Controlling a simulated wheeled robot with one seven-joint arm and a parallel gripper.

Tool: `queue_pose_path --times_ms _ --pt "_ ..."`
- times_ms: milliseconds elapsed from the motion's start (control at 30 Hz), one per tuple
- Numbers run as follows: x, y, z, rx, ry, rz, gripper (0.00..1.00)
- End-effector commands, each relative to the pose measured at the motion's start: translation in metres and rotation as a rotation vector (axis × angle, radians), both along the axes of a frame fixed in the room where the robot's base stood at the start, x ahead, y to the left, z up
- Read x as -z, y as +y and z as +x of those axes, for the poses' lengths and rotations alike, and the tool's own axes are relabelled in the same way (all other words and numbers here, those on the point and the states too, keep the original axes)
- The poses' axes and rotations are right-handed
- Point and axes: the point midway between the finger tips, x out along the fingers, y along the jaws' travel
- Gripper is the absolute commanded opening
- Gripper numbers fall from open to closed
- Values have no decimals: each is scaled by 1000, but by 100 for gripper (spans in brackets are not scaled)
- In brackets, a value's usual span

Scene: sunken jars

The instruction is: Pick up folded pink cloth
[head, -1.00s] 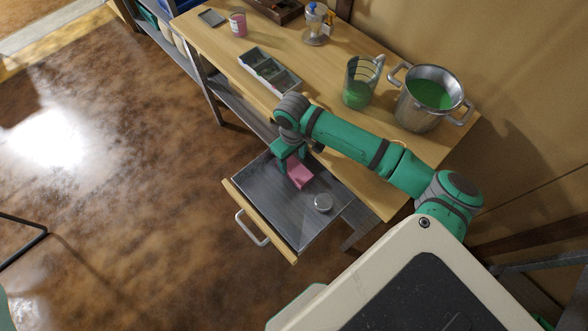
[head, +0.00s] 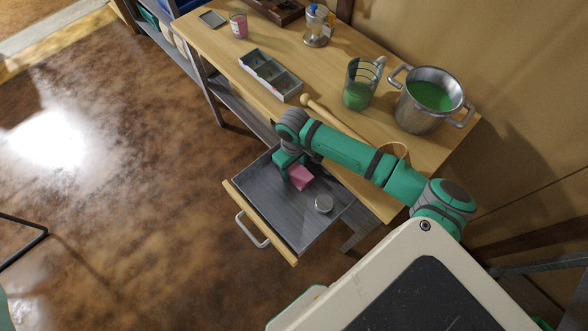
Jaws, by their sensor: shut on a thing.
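The folded pink cloth (head: 301,179) is in the open drawer (head: 273,212), near its back by the table edge. My gripper (head: 287,172) reaches down into the drawer at the cloth's left side and is shut on the cloth. The fingertips are mostly hidden by the gripper body and wrist. I cannot tell whether the cloth is clear of the drawer floor.
On the table (head: 222,62) stand a sectioned tray (head: 270,75), a glass jug (head: 361,85) of green liquid and a metal pot (head: 429,98). A wooden-handled tool (head: 335,117) lies behind my arm.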

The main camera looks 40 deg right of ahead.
Motion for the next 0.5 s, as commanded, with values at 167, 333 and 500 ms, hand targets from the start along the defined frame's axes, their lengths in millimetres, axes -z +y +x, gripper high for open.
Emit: queue_pose_path --times_ms 167,333,500 --pt "-6 0 1 0 -2 -1 27" --pt "-23 0 0 -1 -1 0 27" --pt "-48 4 -13 0 -3 0 27"
